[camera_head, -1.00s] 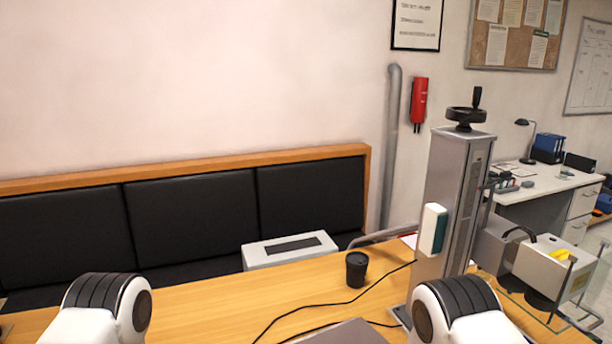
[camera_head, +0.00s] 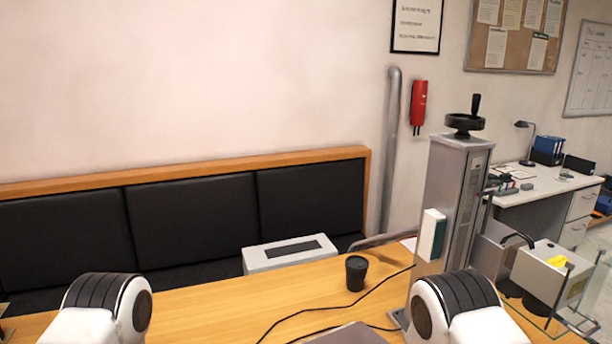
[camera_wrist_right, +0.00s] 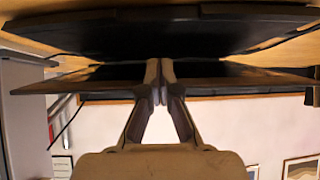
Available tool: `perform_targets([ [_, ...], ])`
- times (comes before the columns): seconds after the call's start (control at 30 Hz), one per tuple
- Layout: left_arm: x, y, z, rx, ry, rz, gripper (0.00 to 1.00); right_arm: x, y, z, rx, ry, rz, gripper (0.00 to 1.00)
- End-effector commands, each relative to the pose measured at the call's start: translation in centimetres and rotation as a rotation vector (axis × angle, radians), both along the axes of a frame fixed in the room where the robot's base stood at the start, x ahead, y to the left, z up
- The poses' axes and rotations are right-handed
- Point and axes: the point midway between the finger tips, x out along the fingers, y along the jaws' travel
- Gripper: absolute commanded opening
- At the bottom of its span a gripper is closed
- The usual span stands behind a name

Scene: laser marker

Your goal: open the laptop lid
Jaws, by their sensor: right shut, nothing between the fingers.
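Only a grey corner of the laptop (camera_head: 348,335) shows at the bottom edge of the head view, on the wooden table. In the right wrist view, which is upside down, I see two dark slabs: the laptop base (camera_wrist_right: 165,32) above and the lid (camera_wrist_right: 225,82) below, with a narrow gap widening toward the sides. My right gripper (camera_wrist_right: 158,62) is shut and empty, its fingertips at the middle of the lid, reaching the gap. I cannot tell whether they touch it. My left gripper is in no view.
A black cup (camera_head: 356,272) stands on the wooden table (camera_head: 215,308) behind the laptop, with a black cable beside it. The laser marker's column (camera_head: 450,200) stands at the right. A grey box (camera_head: 290,253) sits beyond the table.

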Motion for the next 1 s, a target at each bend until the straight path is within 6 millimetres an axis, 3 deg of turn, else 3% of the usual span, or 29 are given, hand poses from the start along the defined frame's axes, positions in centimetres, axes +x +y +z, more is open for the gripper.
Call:
perform_targets([
  [0.57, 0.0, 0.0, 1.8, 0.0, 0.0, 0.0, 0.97, 0.9, 0.4, 2.9, 0.001, -0.005, 0.001, 0.0],
  [1.0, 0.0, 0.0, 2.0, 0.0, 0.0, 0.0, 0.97, 0.4, 0.2, 3.0, 0.0, -0.001, 0.0, 0.0],
])
